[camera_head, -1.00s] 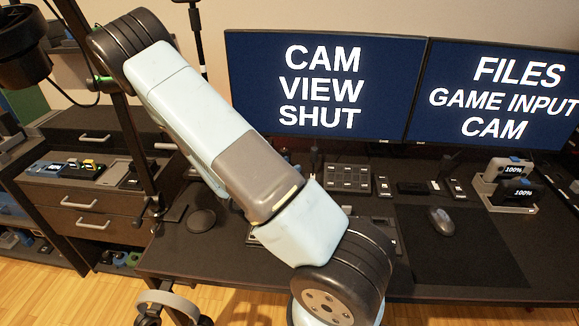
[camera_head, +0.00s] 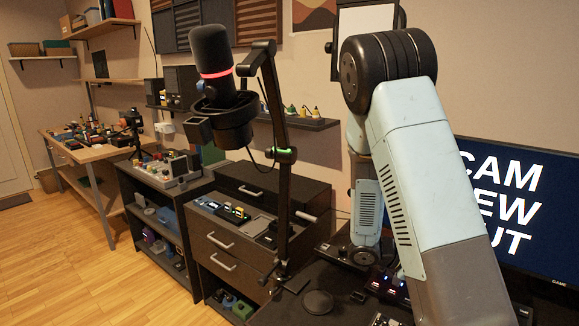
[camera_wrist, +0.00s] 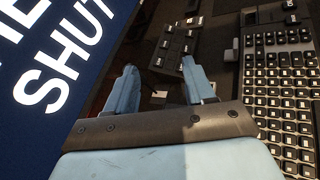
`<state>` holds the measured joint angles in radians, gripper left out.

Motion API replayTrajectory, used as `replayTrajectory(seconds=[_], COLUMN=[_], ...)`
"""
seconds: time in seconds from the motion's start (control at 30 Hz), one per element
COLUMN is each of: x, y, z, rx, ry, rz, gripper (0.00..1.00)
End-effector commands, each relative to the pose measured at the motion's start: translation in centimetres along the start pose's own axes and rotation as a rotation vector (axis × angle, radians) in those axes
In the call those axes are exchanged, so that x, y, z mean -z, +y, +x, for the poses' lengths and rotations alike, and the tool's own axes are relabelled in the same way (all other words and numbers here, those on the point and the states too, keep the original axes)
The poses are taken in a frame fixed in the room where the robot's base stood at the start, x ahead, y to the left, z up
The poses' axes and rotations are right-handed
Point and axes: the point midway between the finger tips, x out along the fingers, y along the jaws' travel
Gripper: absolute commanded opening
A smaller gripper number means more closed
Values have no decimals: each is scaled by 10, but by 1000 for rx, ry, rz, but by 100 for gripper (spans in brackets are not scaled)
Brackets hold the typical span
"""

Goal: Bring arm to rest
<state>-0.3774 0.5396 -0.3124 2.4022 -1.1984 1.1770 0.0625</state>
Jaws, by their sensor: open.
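My arm shows in the head view, rising on the right side with its dark, ribbed elbow joint near the top. My gripper (camera_wrist: 161,82) is not visible in the head view. In the wrist view its two blue fingers stand wide apart with nothing between them, so it is open and empty. It is above the dark desk, with a monitor (camera_wrist: 50,50) at its left and a keyboard (camera_wrist: 285,90) at its right. A small button pad (camera_wrist: 177,47) lies beyond the fingertips.
In the head view, a microphone (camera_head: 211,85) on a boom stand (camera_head: 284,190) rises left of my arm. A dark drawer unit (camera_head: 225,240) stands behind it. A monitor (camera_head: 535,225) is partly hidden by my arm. Wooden floor (camera_head: 110,290) is clear at lower left.

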Motion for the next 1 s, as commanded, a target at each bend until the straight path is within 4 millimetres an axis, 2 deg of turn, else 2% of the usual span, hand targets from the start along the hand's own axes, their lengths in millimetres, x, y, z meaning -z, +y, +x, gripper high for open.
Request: replayTrajectory(seconds=[0.03, 0.47, 1.0], x=[-9, -64, -131], y=[-2, -26, -54], z=[-3, -34, -88], rx=[32, 287, 547], ry=[28, 271, 616], rz=[39, 337, 695], gripper=[54, 54, 54])
